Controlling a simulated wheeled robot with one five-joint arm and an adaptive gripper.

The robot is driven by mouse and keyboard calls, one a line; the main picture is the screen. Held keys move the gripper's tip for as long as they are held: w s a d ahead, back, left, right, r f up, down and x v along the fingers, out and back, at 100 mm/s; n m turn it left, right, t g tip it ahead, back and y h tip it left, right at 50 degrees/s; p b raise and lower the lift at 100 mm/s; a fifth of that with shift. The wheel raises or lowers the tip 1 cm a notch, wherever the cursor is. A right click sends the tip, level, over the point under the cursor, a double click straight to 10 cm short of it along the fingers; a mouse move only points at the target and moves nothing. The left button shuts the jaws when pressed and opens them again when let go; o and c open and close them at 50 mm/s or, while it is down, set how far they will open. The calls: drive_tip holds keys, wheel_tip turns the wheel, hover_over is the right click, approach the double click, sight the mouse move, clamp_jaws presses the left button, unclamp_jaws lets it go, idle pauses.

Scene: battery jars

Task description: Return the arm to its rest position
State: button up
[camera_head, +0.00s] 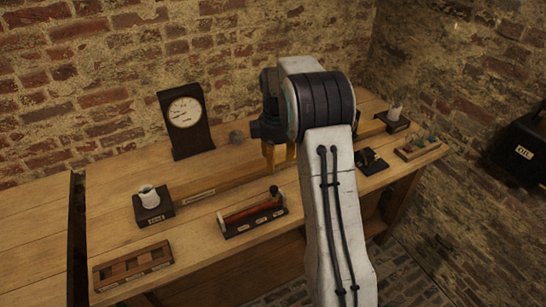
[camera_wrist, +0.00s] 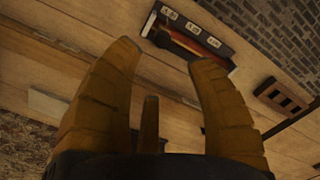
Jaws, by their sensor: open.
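My gripper (camera_head: 278,155) hangs over the bench behind my raised white arm in the head view. In the wrist view its yellow-brown fingers (camera_wrist: 165,95) are spread apart with nothing between them. The wooden bench (camera_head: 205,215) lies below. A dark tray (camera_head: 255,219) with a reddish rod lies in front of the gripper, and it also shows beyond the fingertips in the wrist view (camera_wrist: 185,45). The gripper looks apart from the tray. My arm hides part of the bench behind it.
A dark-cased dial gauge (camera_head: 186,118) stands at the back. A white jar (camera_head: 149,197) sits on a dark block at left. An empty slotted wooden rack (camera_head: 132,266) lies at front left. Another white jar (camera_head: 395,110) and a small tray (camera_head: 418,147) are at right. A brick wall (camera_head: 110,60) backs the bench.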

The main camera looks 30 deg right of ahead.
drive_tip(key=s+a+f+m+g, duration=0.2)
drive_tip(key=s+a+f+m, duration=0.15)
drive_tip(key=s+m, duration=0.65)
drive_tip(key=s+a+r+t, duration=0.3)
drive_tip(key=s+r, duration=0.3)
drive_tip(key=s, duration=0.2)
drive_tip(key=s+a+r+n+t, duration=0.1)
drive_tip(key=s+a+r+t, duration=0.2)
drive_tip(key=s+a+r, duration=0.3)
drive_tip(key=s+r, duration=0.1)
drive_tip(key=s, duration=0.2)
drive_tip(key=shift+s, duration=0.25)
drive_tip(key=shift+r, duration=0.1)
idle(0.4)
